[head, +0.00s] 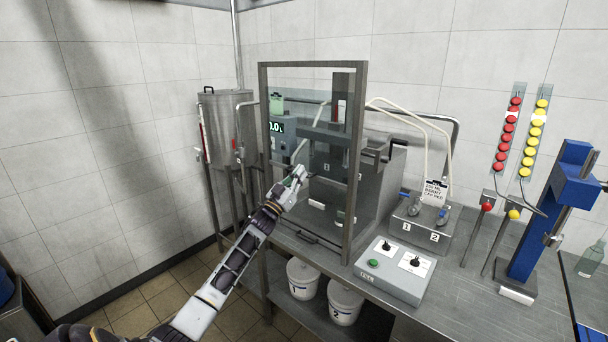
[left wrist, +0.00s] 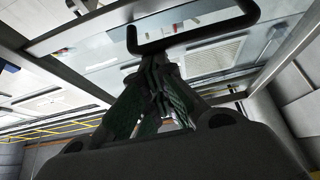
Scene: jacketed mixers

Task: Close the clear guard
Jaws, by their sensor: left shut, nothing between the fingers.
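The clear guard (head: 318,108) is a see-through pane in an upright grey metal frame (head: 356,150) in front of the machine on the bench. My left gripper (head: 300,172) is in front of the pane, near its middle height, with its fingers shut and empty. In the left wrist view my fingers (left wrist: 160,85) point toward a dark bent handle (left wrist: 192,42) on the pane. The fingertips overlap the handle in that picture; I cannot tell whether they touch it. My right gripper is out of view.
A control box (head: 395,272) with a green button stands right of the frame. A blue press stand (head: 550,210) is farther right. Two white buckets (head: 345,303) sit under the bench. A steel tank (head: 220,130) stands at the left. The floor in front is clear.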

